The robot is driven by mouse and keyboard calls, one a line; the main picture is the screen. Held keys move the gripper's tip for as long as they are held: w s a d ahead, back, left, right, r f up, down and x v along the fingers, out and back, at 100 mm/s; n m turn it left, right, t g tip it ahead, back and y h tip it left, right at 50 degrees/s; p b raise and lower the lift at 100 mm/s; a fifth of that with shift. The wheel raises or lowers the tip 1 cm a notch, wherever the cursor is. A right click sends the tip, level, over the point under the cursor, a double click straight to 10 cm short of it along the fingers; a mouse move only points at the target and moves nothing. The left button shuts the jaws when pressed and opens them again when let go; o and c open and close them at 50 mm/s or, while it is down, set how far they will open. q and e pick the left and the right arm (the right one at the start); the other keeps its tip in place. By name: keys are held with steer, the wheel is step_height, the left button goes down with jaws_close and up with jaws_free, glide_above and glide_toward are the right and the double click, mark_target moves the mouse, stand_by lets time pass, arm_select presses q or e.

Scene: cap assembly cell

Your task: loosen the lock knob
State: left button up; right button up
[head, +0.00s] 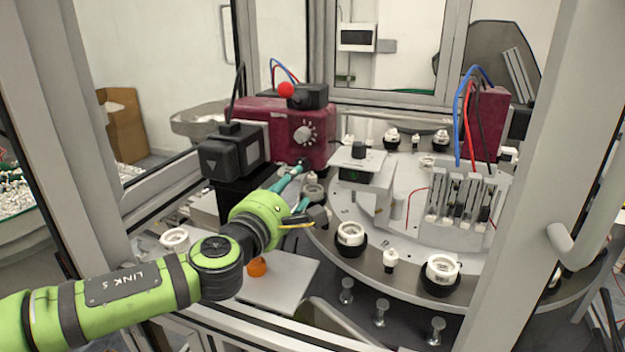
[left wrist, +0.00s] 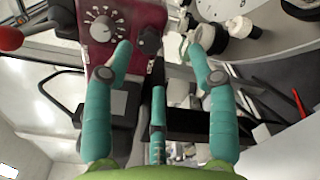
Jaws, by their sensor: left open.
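The maroon unit (head: 262,112) carries a pale dial with a printed scale (head: 303,134); the dial also shows in the left wrist view (left wrist: 103,26). A small black knob (left wrist: 149,40), which looks like the lock knob, sits on the same face beside the dial; in the head view it is mostly hidden by a fingertip. My left gripper (head: 306,176) is open and empty, its teal fingers pointing at the lower part of this face. In the left wrist view, the knob appears between the open fingertips (left wrist: 160,48), nearer the left one; contact cannot be told. My right gripper is out of view.
The round turntable (head: 330,225) with white-and-black fittings lies right of the gripper. A grey block with a black top (head: 359,152) stands close right of the unit. A red ball (head: 286,89) sits above the unit. Frame posts (head: 535,180) enclose the cell.

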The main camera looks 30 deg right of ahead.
arm_select(q)
steer(key=w+d+r+m+p, duration=0.1)
steer(key=w+d+m, duration=0.1)
steer(key=w+d, duration=0.2)
steer(key=shift+w+d+p, duration=0.2)
steer(key=shift+w+p, duration=0.2)
steer(key=shift+w, duration=0.1)
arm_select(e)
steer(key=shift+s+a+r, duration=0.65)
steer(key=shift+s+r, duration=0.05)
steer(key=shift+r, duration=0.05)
arm_select(q)
steer(key=c, duration=0.9)
steer(key=shift+c, duration=1.2)
steer(key=shift+r, duration=0.1)
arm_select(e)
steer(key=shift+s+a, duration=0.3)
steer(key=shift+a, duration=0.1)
